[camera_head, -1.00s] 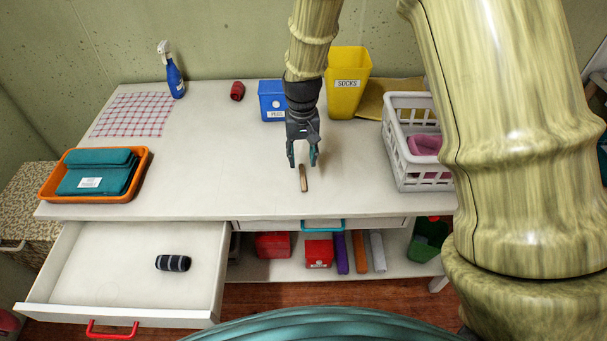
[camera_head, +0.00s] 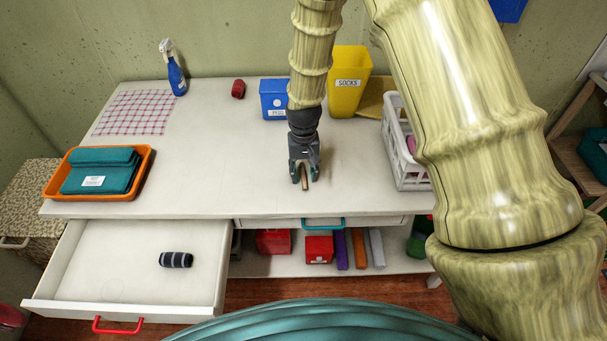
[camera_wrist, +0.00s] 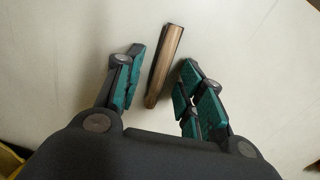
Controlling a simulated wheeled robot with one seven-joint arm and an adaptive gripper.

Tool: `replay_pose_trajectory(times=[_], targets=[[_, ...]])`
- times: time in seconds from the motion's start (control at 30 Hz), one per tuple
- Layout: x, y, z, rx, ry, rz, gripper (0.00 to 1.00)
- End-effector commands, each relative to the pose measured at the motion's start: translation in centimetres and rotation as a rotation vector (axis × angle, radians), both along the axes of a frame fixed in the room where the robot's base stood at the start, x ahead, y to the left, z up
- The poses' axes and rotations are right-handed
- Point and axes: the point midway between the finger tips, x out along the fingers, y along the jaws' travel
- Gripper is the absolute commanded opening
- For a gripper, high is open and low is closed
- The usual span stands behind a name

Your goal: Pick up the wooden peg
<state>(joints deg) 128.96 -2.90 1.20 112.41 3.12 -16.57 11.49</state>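The wooden peg (camera_head: 304,184) is a short brown stick lying on the white table top, close to its front edge. My gripper (camera_head: 305,180) is just above it, pointing down, with a finger on each side. In the wrist view the peg (camera_wrist: 164,66) lies between the two open teal-padded fingers (camera_wrist: 158,92), slightly tilted, with a gap on both sides. Its far end reaches out past the fingertips. I cannot tell how high the fingertips are above the table. In the head view the gripper hides part of the peg.
Behind my gripper stand a blue bin (camera_head: 273,100) and a yellow bin labelled socks (camera_head: 349,84). A white basket (camera_head: 397,160) is to the right. An orange tray (camera_head: 53,186) is at the left. A drawer (camera_head: 110,270) is open at front left. The table's middle is clear.

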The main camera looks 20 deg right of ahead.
Motion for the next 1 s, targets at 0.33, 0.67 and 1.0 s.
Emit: replay_pose_trajectory(times=[0.33,0.67,1.0], targets=[[0.03,-0.01,-0.15,0.0,-0.001,0.0,0.28],[0.03,-0.01,-0.13,0.0,-0.001,0.0,0.04],[0.09,-0.01,0.47,0.0,-0.003,0.0,0.04]])
